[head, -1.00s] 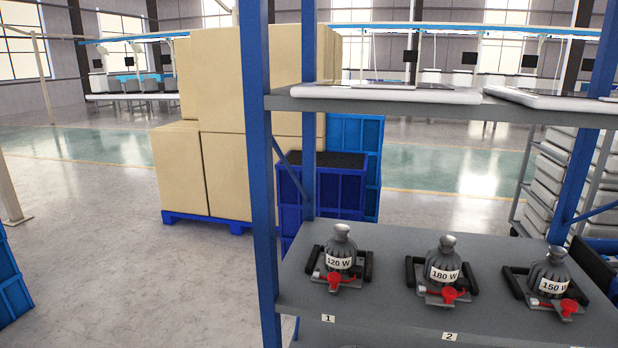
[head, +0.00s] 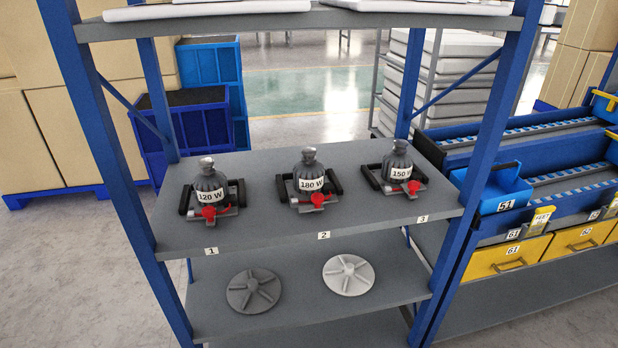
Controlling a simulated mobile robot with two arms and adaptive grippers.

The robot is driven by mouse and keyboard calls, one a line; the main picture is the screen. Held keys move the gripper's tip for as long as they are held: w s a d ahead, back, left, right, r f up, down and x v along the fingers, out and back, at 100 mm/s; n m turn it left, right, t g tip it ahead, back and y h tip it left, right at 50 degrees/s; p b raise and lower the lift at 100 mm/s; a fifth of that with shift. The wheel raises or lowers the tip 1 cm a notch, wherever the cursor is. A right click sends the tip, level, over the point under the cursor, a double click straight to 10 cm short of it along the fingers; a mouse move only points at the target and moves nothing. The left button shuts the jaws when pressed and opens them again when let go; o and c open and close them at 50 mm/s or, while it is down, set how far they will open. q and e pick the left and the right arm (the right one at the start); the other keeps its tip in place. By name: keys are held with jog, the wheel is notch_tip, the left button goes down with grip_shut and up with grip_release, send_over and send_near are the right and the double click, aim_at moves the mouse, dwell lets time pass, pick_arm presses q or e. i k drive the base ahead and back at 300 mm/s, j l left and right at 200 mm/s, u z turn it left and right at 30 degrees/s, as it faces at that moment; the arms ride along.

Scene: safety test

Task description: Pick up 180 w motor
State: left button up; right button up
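The 180 W motor (head: 309,172) is dark grey with a white "180 W" label. It stands upright in the middle of the grey shelf, in a black holder with a red part at its front, behind the tag "2". The 120 W motor (head: 209,184) stands to its left behind the tag "1". The 150 W motor (head: 397,164) stands to its right behind the tag "3". Neither of my grippers shows in the head view.
Blue posts (head: 100,165) and (head: 480,165) flank the shelf (head: 265,232), with an upper shelf (head: 300,24) above the motors. A dark fan wheel (head: 254,291) and a white one (head: 348,275) lie on the lower shelf. Blue and yellow bins (head: 507,256) stand at right.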

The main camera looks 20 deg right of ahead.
aim_at(309, 176)
jog(key=i+l, duration=0.1)
jog(key=l, duration=0.3)
jog(key=i+l, duration=0.15)
jog(key=l, duration=0.25)
jog(key=i+l+u, duration=0.1)
jog(key=l, duration=0.25)
